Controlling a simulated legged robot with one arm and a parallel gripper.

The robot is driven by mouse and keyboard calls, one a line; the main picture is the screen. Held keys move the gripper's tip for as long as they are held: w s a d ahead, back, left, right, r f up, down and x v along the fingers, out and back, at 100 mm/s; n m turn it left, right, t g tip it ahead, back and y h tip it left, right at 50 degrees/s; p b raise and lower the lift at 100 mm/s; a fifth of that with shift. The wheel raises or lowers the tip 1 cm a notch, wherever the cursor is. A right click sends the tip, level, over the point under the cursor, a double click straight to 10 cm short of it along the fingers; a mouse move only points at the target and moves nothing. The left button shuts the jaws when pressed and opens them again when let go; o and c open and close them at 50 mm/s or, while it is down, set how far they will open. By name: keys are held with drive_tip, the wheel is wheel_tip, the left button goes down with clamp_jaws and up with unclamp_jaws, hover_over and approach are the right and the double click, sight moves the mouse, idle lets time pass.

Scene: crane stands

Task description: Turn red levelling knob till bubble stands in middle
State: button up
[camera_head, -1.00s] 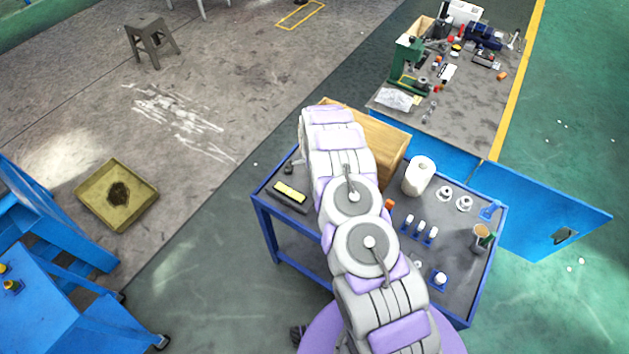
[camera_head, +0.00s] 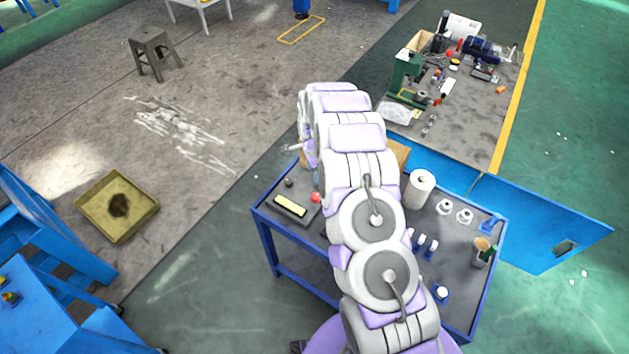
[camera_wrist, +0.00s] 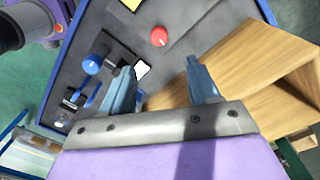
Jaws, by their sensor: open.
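The red knob (camera_head: 316,197) sits at the right of a dark plate (camera_head: 299,216) on the blue cart's top, close beside my arm. In the wrist view the red knob (camera_wrist: 159,36) shows as a round cap with a pale mark, beyond my fingertips and roughly between them. A yellow strip (camera_head: 290,206) lies on the plate; its edge shows at the top of the wrist view (camera_wrist: 131,4). No bubble can be made out. My gripper (camera_wrist: 160,70) is open and empty, apart from the knob.
A wooden box (camera_wrist: 245,70) stands close to my right finger. A blue knob (camera_wrist: 92,64) and small parts lie to the left. On the blue cart (camera_head: 465,300) are a white roll (camera_head: 418,189), a cup (camera_head: 481,252) and small bottles. A cluttered bench (camera_head: 465,130) stands behind.

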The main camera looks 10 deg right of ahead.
wheel_tip(320, 180, up, 4)
drive_tip(key=shift+f, duration=0.2)
idle(0.5)
drive_tip(key=s+a+r+n+b, duration=0.3)
drive_tip(key=s+r+n, duration=0.6)
drive_tip(key=s+r, duration=0.9)
drive_tip(key=s+d+n+g+b, duration=0.1)
drive_tip(key=s+d+n+b, duration=0.2)
drive_tip(key=s, duration=2.5)
drive_tip(key=n+b, duration=0.2)
drive_tip(key=n, duration=0.2)
drive_tip(key=shift+s+r+g+b, duration=0.3)
drive_tip(key=shift+s, duration=0.1)
drive_tip(key=shift+d, duration=0.1)
